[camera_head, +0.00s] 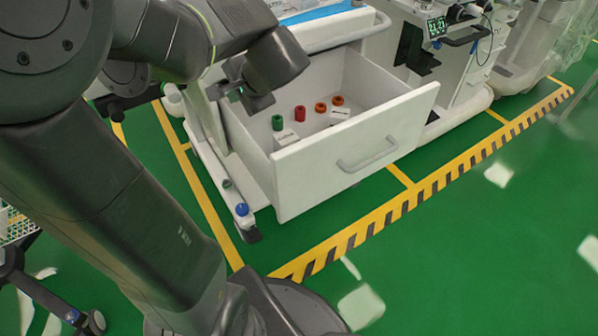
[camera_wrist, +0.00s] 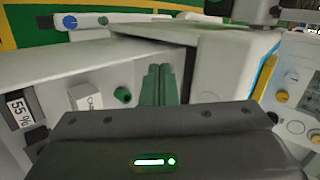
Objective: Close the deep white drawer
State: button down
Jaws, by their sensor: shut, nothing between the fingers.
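The deep white drawer (camera_head: 350,150) is pulled far out of its cart in the head view. Its front panel, with a grey bar handle (camera_head: 367,155), faces the lower right. It holds small green, red and orange cylinders and white boxes. My gripper (camera_head: 240,92) is over the drawer's left rear side, near the cart body and away from the handle. In the wrist view, my gripper's narrow fingers (camera_wrist: 158,75) are together and hold nothing. The drawer's inside shows left of them, with a green cap and a labelled white box. Whether the fingers touch the drawer is unclear.
The cart's top (camera_head: 320,12) is above the drawer's rear. Another white cart with a small display (camera_head: 437,27) stands to the right. A yellow-black floor stripe (camera_head: 420,193) runs in front of the drawer, and green floor beyond it is free.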

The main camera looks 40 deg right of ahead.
aim_at(386, 122)
jog(key=u, duration=0.45)
jog(key=k+j+u, duration=0.1)
jog(key=u, duration=0.75)
jog(key=k+j+u, duration=0.1)
jog(key=u, duration=0.3)
jog(key=j+u, duration=0.2)
jog(key=u, duration=0.25)
jog(key=j+u, duration=0.1)
jog(key=u, duration=0.3)
jog(key=j+z, duration=0.4)
jog(key=z, duration=0.75)
jog(key=k+j+z, duration=0.1)
jog(key=z, duration=0.8)
jog(key=k+z, duration=0.1)
jog(key=z, duration=0.75)
jog(key=k, duration=0.05)
